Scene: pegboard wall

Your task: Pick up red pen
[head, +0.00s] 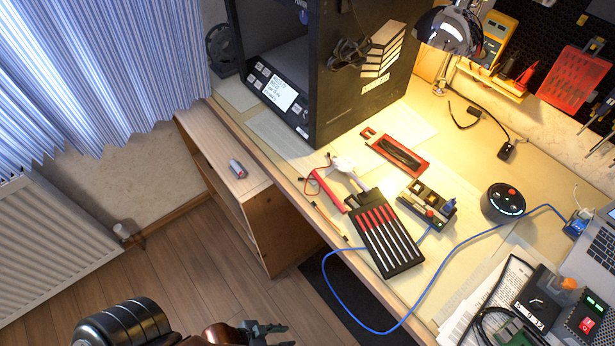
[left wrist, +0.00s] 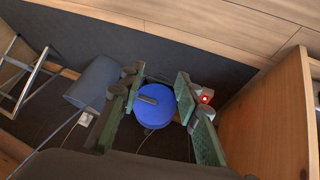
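A thin reddish stick (head: 329,221) with dark ends lies along the front edge of the desk (head: 285,178), left of the black screwdriver tray; it may be the red pen, but it is too small to be sure. My left gripper (head: 270,333) is at the bottom of the head view, low in front of the desk and well away from the stick. In the left wrist view the two green-padded fingers (left wrist: 158,80) stand apart with nothing held between them. No pen shows in that view. My right gripper is not in view.
The black tray (head: 409,264) holds red-handled screwdrivers. A blue cable (head: 335,290) loops off the desk's front edge. In the wrist view, a blue round object (left wrist: 155,112) lies beyond the fingers.

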